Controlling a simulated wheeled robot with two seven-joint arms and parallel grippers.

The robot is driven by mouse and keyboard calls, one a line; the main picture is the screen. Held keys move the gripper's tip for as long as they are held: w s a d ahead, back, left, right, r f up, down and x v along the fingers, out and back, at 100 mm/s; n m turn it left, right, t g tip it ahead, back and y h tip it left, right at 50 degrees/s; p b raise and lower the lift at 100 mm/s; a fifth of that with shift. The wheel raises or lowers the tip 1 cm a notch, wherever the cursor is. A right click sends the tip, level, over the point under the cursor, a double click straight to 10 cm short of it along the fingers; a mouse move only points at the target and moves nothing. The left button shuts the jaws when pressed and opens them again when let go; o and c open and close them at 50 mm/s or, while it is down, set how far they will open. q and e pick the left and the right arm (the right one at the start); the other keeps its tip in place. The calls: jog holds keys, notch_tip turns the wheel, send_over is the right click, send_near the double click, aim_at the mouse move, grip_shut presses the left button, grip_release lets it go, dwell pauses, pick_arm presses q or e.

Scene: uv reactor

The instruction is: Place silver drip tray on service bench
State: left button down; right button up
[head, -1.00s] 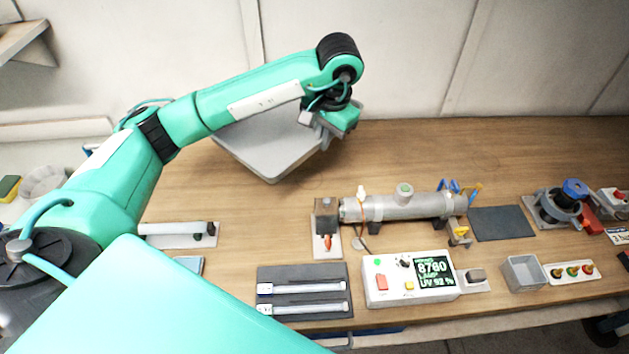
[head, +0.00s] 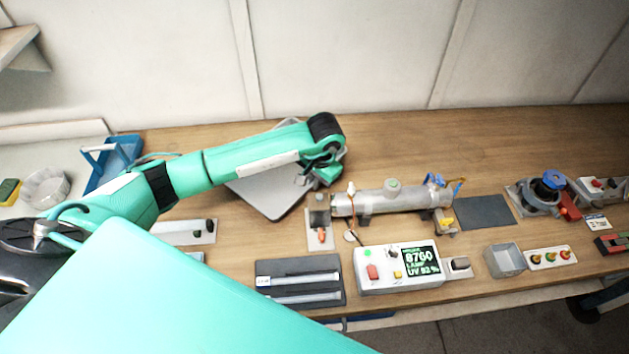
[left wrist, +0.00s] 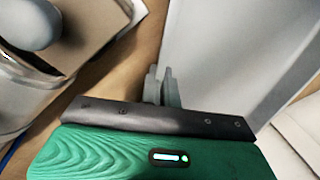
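The silver drip tray (head: 265,201) is a shallow grey rectangular tray at the back of the wooden service bench (head: 420,150), left of the reactor. My left arm crosses over it and hides its middle. It looks flat and low over the bench, but I cannot tell whether it rests fully on it. My left gripper (head: 312,184) is at its right edge. In the left wrist view the gripper's fingers (left wrist: 162,87) are close together at the rim of the tray (left wrist: 235,45), apparently pinching it. My right gripper is not in view.
The silver reactor cylinder (head: 390,199) stands just right of the tray. In front are a dark lamp mat (head: 300,268) and a white controller (head: 372,279). A blue crate (head: 118,165) and a round dish (head: 42,188) stand left. The bench behind the reactor is clear.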

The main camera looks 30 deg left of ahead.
pick_arm(q)
jog(key=shift+f, duration=0.75)
jog(key=c, duration=2.1)
grip_release()
jog(key=shift+f, duration=0.1)
jog(key=o, duration=0.4)
